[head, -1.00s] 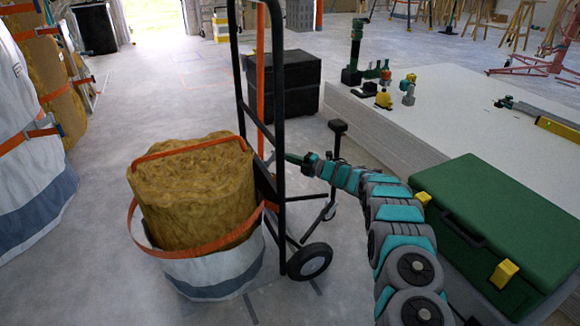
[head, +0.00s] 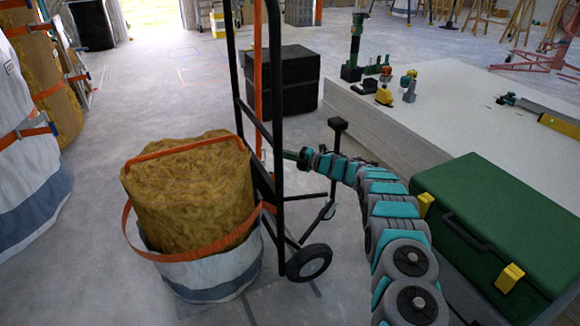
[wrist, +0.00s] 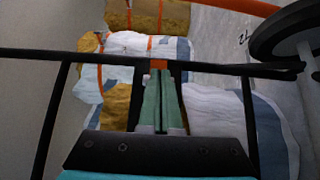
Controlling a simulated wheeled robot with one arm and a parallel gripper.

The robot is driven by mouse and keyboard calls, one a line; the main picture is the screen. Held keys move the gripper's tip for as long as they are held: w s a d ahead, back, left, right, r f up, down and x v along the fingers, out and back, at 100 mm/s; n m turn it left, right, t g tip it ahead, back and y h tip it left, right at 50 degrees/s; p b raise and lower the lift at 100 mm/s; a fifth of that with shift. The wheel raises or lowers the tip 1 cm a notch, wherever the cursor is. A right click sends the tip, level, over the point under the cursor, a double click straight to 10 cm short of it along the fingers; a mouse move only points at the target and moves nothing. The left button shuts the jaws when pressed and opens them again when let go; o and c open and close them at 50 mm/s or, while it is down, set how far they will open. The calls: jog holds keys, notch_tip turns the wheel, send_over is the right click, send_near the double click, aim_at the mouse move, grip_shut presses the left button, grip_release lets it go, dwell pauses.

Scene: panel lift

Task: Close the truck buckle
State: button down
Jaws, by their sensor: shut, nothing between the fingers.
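The black hand truck (head: 278,130) stands upright and carries a round yellow-brown bale in a white and blue-grey sack (head: 215,275). An orange strap (head: 196,254) loops loosely around the bale's front, and another orange strap (head: 259,75) runs down the truck's frame. My gripper (head: 290,155) is at the truck's upright, on its right side. In the wrist view my green fingers (wrist: 160,100) are shut side by side, with nothing seen between them. Their tips lie close to an orange piece (wrist: 158,64) at the dark crossbar. I cannot make out the buckle clearly.
A green toolbox (head: 500,225) stands at right, beside a pale panel stack (head: 440,130) with tools on it. Black boxes (head: 290,80) stand behind the truck. Strapped bales (head: 30,150) line the left. The floor between them and the truck is clear.

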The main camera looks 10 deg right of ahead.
jog(key=shift+x, duration=1.4)
jog(key=s+d, duration=0.2)
jog(key=d, duration=0.1)
jog(key=shift+s+d+t+h, duration=0.1)
jog(key=shift+s+t+h, duration=0.05)
jog(key=shift+t+h, duration=0.2)
